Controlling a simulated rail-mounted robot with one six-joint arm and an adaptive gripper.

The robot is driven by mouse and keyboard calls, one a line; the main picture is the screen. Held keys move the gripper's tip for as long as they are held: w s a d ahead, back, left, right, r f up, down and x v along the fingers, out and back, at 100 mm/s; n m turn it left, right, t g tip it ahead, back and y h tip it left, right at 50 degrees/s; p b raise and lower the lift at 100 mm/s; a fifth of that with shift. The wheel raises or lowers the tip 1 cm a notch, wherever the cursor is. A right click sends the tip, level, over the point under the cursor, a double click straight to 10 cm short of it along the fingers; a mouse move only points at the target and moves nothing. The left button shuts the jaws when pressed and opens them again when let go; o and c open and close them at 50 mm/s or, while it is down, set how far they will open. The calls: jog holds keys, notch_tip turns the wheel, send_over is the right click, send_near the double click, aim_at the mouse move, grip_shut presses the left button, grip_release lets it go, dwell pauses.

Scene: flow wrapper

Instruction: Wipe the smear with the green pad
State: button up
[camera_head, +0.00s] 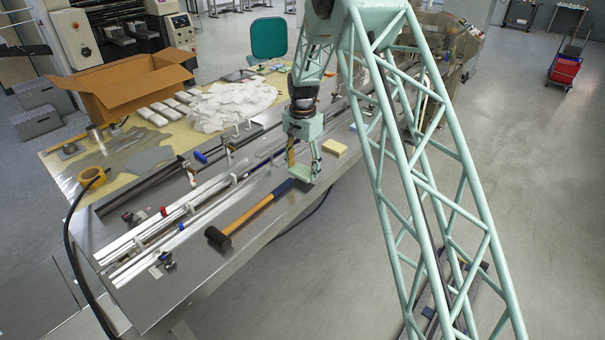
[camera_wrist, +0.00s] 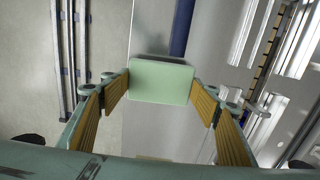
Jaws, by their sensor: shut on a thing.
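The green pad (camera_wrist: 160,82) is a pale green block held between the fingertips of my gripper (camera_wrist: 160,92) in the wrist view. In the head view my gripper (camera_head: 303,160) is over the front part of the steel machine bed, close to the end of a hammer handle, with the pad low between its fingers. Whether the pad touches the steel is hard to tell. A darker grey patch shows on the steel just beyond the pad in the wrist view; I cannot tell whether it is the smear or a shadow. No smear is clear in the head view.
Rails (camera_head: 180,215) run behind.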

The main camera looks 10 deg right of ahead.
jog(key=shift+r+p, duration=1)
jog(key=shift+r, duration=1.7)
